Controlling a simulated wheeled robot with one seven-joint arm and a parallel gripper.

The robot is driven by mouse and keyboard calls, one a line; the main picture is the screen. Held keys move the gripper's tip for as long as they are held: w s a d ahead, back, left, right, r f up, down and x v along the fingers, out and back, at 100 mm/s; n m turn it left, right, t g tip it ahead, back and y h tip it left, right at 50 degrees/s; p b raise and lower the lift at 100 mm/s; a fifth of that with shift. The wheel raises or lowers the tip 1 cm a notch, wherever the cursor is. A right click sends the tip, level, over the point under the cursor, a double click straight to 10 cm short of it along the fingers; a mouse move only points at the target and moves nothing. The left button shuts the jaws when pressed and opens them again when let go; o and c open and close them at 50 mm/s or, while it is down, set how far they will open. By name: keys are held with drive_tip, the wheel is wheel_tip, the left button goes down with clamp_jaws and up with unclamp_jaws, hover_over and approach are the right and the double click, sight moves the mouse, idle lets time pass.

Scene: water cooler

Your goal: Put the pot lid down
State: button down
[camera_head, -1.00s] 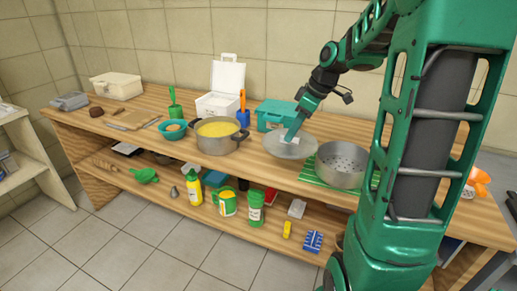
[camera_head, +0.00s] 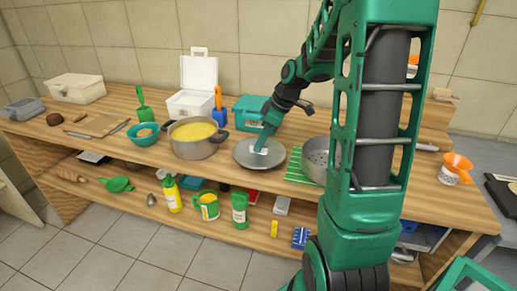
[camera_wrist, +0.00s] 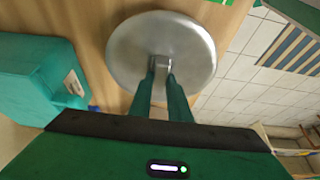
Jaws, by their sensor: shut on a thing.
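The pot lid (camera_head: 248,158) is a round grey metal disc with a small handle. It is at the wooden counter's front part, between the pot and the colander; I cannot tell whether it touches the wood. My gripper (camera_head: 262,147) is above it, shut on its handle. In the wrist view the lid (camera_wrist: 135,50) fills the upper middle, and my gripper (camera_wrist: 161,68) holds the handle at its centre. The open grey pot (camera_head: 195,150) with yellow contents stands just left of the lid.
A metal colander (camera_head: 316,160) on a green striped mat (camera_head: 296,168) stands to the right. The counter's front edge is close to the lid.

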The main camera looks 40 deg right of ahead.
drive_tip(key=shift+f, duration=1.2)
drive_tip(key=shift+f, duration=0.1)
drive_tip(key=c, duration=1.7)
unclamp_jaws()
drive_tip(key=shift+o, duration=0.2)
drive_tip(key=v, duration=1.2)
drive_tip(key=s+a+f+m+g+h, duration=0.1)
drive_tip(key=s+a+f+m, duration=0.1)
drive_tip(key=s+m, duration=0.5)
drive_tip(key=s+a+f+m+g+h, duration=0.1)
drive_tip(key=s+m, duration=0.6)
drive_tip(key=s, duration=1)
drive_tip(key=a+f+g, duration=0.1)
drive_tip(key=a+f, duration=0.1)
drive_tip(key=a, duration=0.1)
drive_tip(key=shift+s+a+h, duration=0.2)
drive_tip(key=shift+s+h, duration=0.1)
drive_tip(key=shift+s, duration=0.1)
drive_tip(key=shift+g, duration=0.3)
